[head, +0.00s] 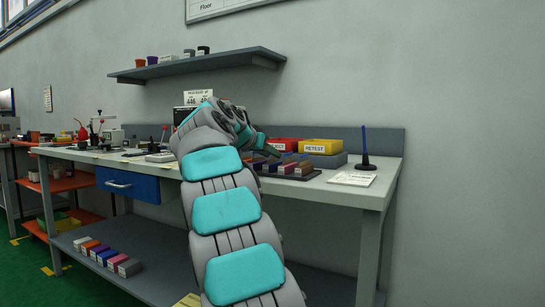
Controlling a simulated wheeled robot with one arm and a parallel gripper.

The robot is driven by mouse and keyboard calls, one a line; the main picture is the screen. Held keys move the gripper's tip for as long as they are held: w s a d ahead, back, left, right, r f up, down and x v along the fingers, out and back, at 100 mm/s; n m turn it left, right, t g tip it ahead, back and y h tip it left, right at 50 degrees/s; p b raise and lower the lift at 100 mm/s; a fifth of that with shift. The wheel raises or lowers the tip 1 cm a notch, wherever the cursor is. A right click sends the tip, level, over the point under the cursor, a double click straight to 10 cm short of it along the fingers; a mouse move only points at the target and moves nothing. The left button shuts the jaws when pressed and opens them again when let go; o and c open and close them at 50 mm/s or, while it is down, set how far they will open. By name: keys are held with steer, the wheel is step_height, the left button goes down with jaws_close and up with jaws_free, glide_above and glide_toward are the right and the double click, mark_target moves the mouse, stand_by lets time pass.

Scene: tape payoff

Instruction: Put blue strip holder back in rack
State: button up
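A row of small coloured blocks, brown, pink and purple among them, stands in a dark rack (290,174) on the workbench. I take these for the strip holders. Small bluish parts show among them, but I cannot make out a blue strip holder for certain. My arm reaches up from the bottom and hides part of the bench. My gripper (268,150) is at the left end of the row, close to it or above it. Its fingers are small and dark, and I cannot tell whether they are open or hold anything.
Behind the rack stand a red bin (285,144) and a yellow bin (321,146) labelled RETEST. A dark blue upright rod on a base (365,148) and a white paper (352,179) are at the right. More coloured blocks (108,256) lie on the lower shelf.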

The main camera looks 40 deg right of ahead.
steer(key=v, duration=1)
steer(key=s+a+f+n+g+y, duration=0.1)
steer(key=s+a+f+n+y, duration=0.25)
steer(key=f, duration=0.55)
steer(key=s+a+f+n+g+y, duration=0.1)
steer(key=s+a+f+n, duration=0.1)
steer(key=s+a+f, duration=0.35)
steer(key=s+a+f+n+g+y, duration=0.15)
steer(key=s+f, duration=0.35)
steer(key=f, duration=0.6)
steer(key=s+a+f+n+g+y, duration=0.1)
steer(key=s+a+f+n+y, duration=0.2)
steer(key=s+a+f, duration=0.6)
steer(key=s+a+f+n+g+y, duration=0.2)
steer(key=s+a+f, duration=0.7)
steer(key=s, duration=0.7)
step_height(320, 180, down, 3)
steer(key=shift+s+r+n+y, duration=0.25)
steer(key=shift+s+n+y, duration=0.05)
steer(key=shift+n+y, duration=0.45)
steer(key=shift+d+r, duration=0.1)
step_height(320, 180, up, 7)
steer(key=p, duration=0.7)
